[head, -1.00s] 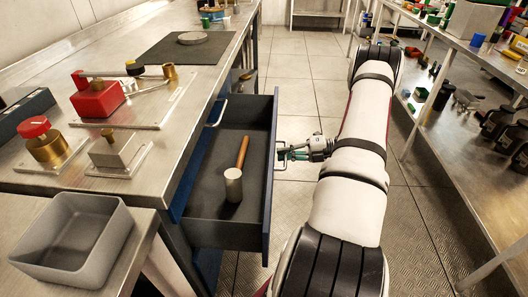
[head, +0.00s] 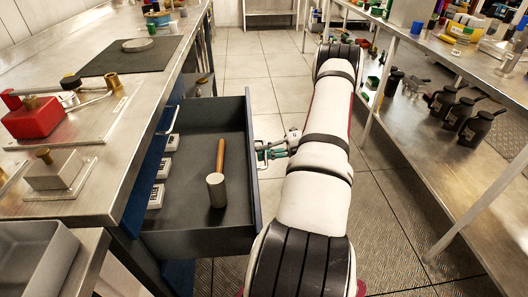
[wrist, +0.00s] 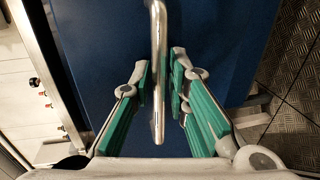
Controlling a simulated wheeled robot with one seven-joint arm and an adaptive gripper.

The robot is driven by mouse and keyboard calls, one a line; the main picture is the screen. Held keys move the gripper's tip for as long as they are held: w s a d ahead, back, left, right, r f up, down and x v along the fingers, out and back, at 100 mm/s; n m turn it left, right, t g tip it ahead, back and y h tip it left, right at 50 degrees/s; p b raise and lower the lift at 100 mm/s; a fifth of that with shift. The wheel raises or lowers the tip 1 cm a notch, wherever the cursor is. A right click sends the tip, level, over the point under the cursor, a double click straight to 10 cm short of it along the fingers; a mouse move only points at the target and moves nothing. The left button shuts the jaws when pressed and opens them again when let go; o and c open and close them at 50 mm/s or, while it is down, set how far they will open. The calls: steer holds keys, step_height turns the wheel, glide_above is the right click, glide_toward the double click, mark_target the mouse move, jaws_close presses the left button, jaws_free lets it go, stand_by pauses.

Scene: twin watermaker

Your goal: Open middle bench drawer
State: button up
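The bench drawer (head: 190,238) with a dark grey interior and blue front is pulled well out from under the bench. A hammer (head: 217,185) with a wooden handle and pale round head lies inside. My gripper (head: 272,152) is at the outer side of the drawer front, by its metal handle (wrist: 158,60). In the wrist view, the bar handle stands between the two green-padded fingers (wrist: 162,85). Narrow blue gaps show on both sides of the bar, so the fingers look open around it. The blue drawer front (wrist: 230,40) fills the background.
Several white labelled boxes (head: 164,168) are along the drawer's left side. The bench top (head: 125,125) holds a red valve block (head: 32,117), and a grey bin (head: 35,262) is at lower left. A shelf rack (head: 480,165) stands right, with open floor (head: 255,75) between.

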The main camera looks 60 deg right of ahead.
steer(key=shift+o, duration=0.4)
steer(key=v, duration=1.2)
steer(key=shift+f, duration=0.1)
